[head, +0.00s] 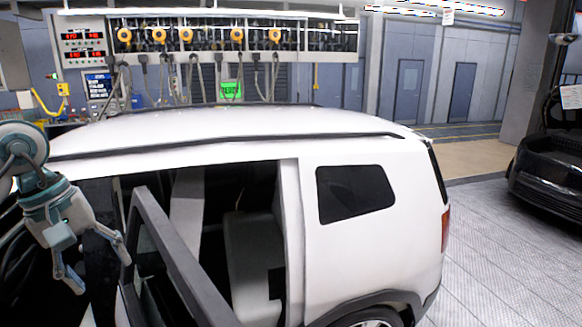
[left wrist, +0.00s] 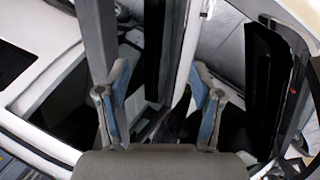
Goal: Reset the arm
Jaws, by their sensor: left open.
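My left gripper (head: 101,268) comes in from the left edge of the head view, its fingers pointing down and spread apart with nothing between them. It is in front of the open side of a white car (head: 375,240), beside a raised dark door frame (head: 178,258). In the left wrist view both fingers of the left gripper (left wrist: 158,70) show, apart and empty, with the car's pillars and dark interior beyond them. I cannot tell whether the gripper touches the door frame. My right gripper is in neither view.
The car's seat (head: 252,255) shows through the door opening. A service rack (head: 205,38) with yellow reels and hanging hoses stands behind the car. A dark car (head: 548,165) stands at the right. The tiled floor (head: 500,262) between the cars is clear.

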